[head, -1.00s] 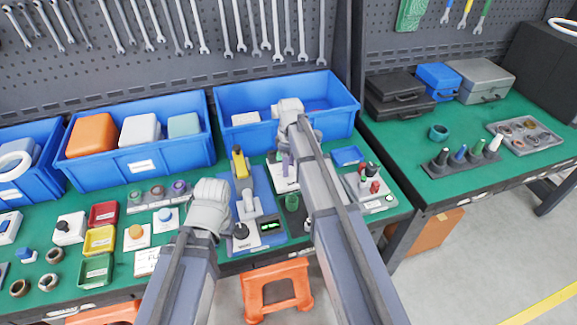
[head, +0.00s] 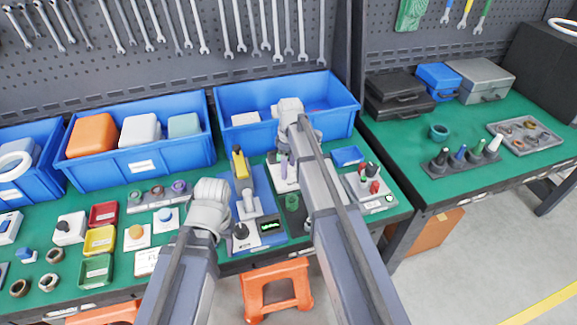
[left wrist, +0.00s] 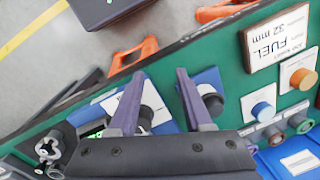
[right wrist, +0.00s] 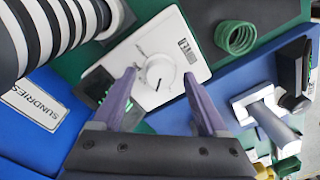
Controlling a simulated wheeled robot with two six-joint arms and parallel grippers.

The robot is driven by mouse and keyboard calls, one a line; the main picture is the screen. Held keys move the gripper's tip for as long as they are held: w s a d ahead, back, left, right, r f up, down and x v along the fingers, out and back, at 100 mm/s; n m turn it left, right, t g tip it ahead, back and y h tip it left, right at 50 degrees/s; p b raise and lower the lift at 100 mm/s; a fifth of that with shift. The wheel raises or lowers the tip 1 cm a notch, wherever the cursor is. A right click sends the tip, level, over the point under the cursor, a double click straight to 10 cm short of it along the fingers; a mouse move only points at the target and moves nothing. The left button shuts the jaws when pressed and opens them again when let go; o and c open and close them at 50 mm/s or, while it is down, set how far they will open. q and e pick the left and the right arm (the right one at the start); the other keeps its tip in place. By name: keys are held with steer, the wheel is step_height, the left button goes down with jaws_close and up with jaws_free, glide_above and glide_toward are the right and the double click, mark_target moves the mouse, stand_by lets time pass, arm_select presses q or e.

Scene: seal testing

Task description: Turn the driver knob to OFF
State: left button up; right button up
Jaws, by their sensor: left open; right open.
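A black round knob (head: 240,231) sits on a white labelled base at the front of the blue test board, beside a green-lit display (head: 270,225). Its label is too small to read, so I cannot confirm it is the driver knob. In the left wrist view the black knob (left wrist: 150,112) lies between the fingers of my open left gripper (left wrist: 158,82); contact cannot be told. My right gripper (right wrist: 160,80) is open over a white plate (right wrist: 180,38) with a round white knob (right wrist: 158,71) between its fingertips. Its position marking is not legible.
A green ring-shaped part (right wrist: 236,38) stands near the right gripper. A yellow-topped press (head: 240,165) stands on the blue board. Blue bins (head: 285,95) line the back. Colored trays (head: 100,240) and button boxes fill the left bench. An orange stool (head: 277,290) is below the front edge.

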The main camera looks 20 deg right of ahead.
mark_target(289, 168)
steer(key=shift+w+d+r+p, duration=0.1)
steer(key=shift+w+r+p, duration=0.05)
steer(key=shift+r+p, duration=3.7)
